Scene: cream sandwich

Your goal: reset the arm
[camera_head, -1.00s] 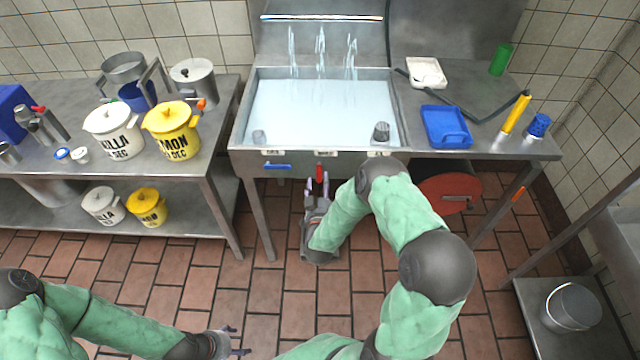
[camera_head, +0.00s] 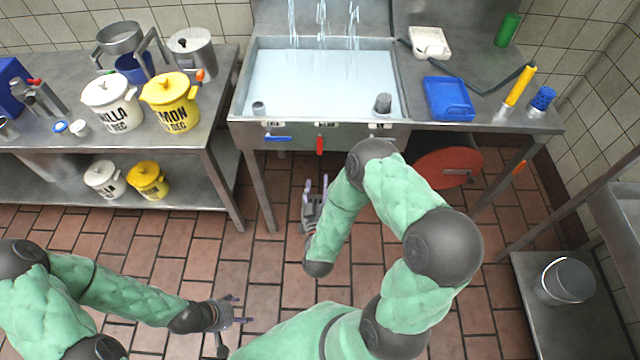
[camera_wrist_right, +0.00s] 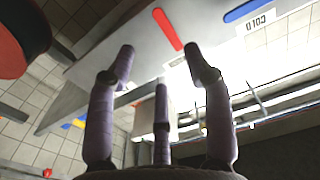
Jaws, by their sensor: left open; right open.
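My right gripper (camera_head: 315,190) is open and empty below the front of the sink, apart from the red handle (camera_head: 320,145). In the right wrist view its purple fingers (camera_wrist_right: 160,75) are spread with nothing between them, and the red handle (camera_wrist_right: 168,29) and blue handle (camera_wrist_right: 248,9) show beyond them. My left gripper (camera_head: 238,311) is open and empty over the tiled floor at the lower left. My right arm is bent in front of the sink, and my left arm reaches in low from the left.
The water-filled sink (camera_head: 318,75) stands ahead. A metal table (camera_head: 205,125) with white and yellow pots is at the left. A red disc (camera_head: 447,162) sits under the right counter. A grey bucket (camera_head: 566,281) stands at the right. The floor between is clear.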

